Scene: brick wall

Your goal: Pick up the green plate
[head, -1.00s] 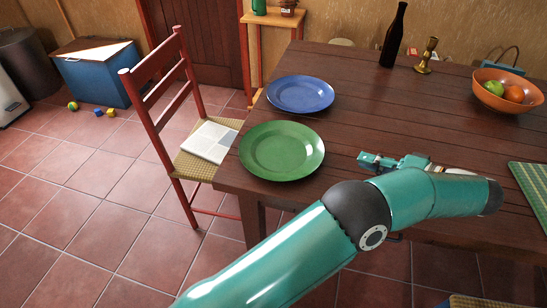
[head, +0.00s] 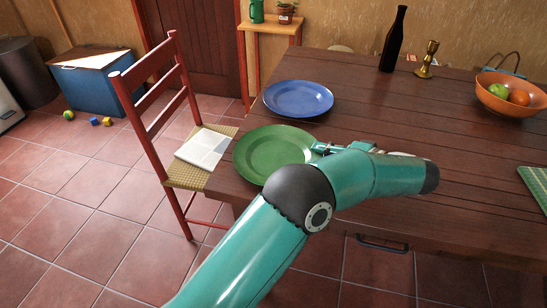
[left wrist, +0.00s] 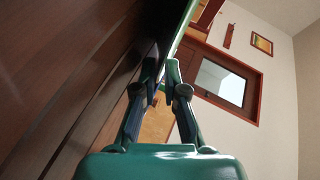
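The green plate (head: 268,152) lies flat on the wooden table at its near left corner, with my left arm covering part of its near right side. My left gripper (head: 318,148) is at the plate's right rim in the head view. In the left wrist view, the two fingers of my left gripper (left wrist: 161,68) point away with a gap between their tips. The plate's edge (left wrist: 182,24) shows there as a thin green strip at and beyond the tips. I cannot tell whether they touch it. My right gripper is not in view.
A blue plate (head: 298,98) lies just behind the green one. A red chair (head: 160,110) with a paper on its seat stands left of the table (head: 400,120). A dark bottle (head: 393,40), a brass candlestick (head: 427,60) and an orange fruit bowl (head: 509,103) stand farther back.

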